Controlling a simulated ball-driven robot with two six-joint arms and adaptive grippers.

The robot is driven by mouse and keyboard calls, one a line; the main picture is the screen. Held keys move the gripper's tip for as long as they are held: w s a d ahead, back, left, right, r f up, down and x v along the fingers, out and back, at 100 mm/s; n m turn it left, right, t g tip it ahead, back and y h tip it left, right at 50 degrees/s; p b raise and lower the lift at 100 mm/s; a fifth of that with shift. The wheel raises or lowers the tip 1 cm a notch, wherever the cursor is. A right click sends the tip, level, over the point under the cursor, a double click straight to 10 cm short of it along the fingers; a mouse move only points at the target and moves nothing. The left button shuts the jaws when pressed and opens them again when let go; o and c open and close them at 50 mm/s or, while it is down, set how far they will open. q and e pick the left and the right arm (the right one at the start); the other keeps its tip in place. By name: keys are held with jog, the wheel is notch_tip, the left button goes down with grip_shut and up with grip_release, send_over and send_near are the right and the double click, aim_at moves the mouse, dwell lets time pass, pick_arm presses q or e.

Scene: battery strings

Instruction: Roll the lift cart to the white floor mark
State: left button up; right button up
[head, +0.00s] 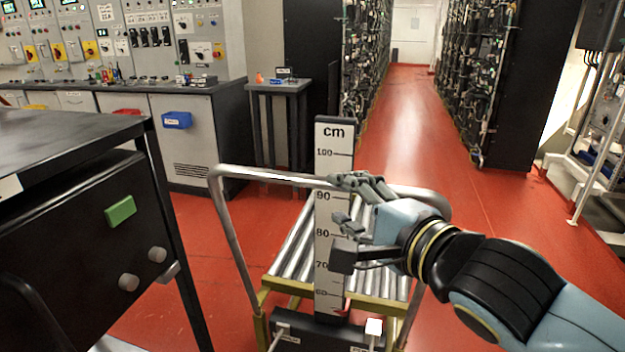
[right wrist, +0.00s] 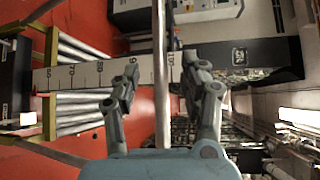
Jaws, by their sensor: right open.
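The lift cart stands ahead of me on the red floor, with a bed of grey rollers (head: 290,250) in a yellow frame. Its silver push handle (head: 250,173) arches over the near end. A white upright cm scale (head: 329,262) stands at that end. My right gripper (head: 342,212) is open at the handle's top bar, just right of the scale. In the right wrist view the bar (right wrist: 160,100) runs between the two spread fingers (right wrist: 160,72); I cannot tell whether they touch it. My left gripper is not in view. I see no clear white floor mark.
A black table or cabinet (head: 75,240) with a green block (head: 120,211) is close on the left. Grey control cabinets (head: 185,140) and a small dark stand (head: 280,125) stand behind. Black battery racks line a clear red aisle (head: 405,105). Metal shelving (head: 600,150) is at the right.

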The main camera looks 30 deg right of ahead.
aim_at(317, 185)
jog(key=w, duration=0.3)
jog(key=w+f+p, duration=0.1)
jog(key=w, duration=0.6)
jog(key=shift+d+f, duration=0.2)
jog(key=shift+d, duration=0.15)
jog(key=shift+s, duration=0.1)
grip_shut()
jog(key=shift+f, duration=0.1)
